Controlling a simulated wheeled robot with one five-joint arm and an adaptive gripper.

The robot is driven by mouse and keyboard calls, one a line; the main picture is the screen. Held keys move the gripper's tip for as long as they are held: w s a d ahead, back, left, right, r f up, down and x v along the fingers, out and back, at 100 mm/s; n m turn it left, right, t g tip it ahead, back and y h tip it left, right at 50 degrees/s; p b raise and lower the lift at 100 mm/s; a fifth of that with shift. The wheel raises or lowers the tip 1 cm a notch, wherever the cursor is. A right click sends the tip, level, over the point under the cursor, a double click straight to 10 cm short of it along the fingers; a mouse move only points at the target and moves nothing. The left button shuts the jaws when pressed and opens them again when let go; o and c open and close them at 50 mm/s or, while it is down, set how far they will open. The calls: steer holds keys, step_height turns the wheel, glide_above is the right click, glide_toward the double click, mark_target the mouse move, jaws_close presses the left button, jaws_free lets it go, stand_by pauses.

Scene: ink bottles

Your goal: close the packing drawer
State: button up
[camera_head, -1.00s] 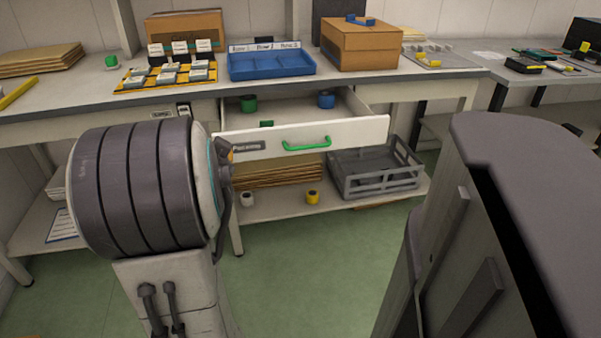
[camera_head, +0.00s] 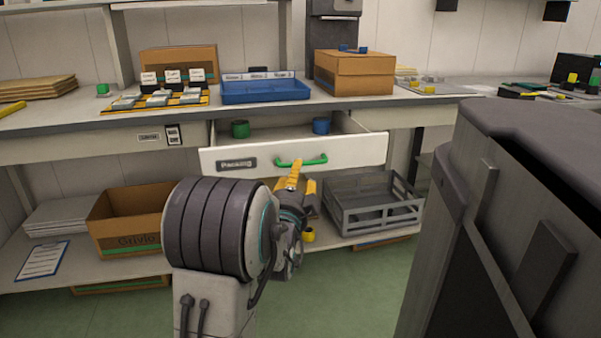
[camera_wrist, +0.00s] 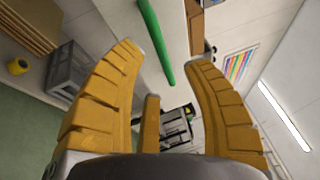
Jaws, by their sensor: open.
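The packing drawer (camera_head: 345,151) is pulled out from under the bench, with a green handle (camera_head: 312,160) and a "Packing" label on its white front. Inside stand a green roll (camera_head: 240,129) and a blue roll (camera_head: 320,126).
The bench top holds a blue tray (camera_head: 265,91), a cardboard box (camera_head: 355,74) and a yellow rack (camera_head: 160,104). On the shelf below are a grey crate (camera_head: 375,215), an open carton (camera_head: 130,240) and a yellow roll (camera_head: 309,235). Green floor is clear in front.

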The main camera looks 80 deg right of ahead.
steer(key=shift+d+r, duration=0.2)
steer(key=shift+d, duration=1.05)
steer(key=shift+d+r, duration=0.2)
steer(key=shift+d, duration=1)
steer(key=shift+c, duration=0.3)
jaws_close()
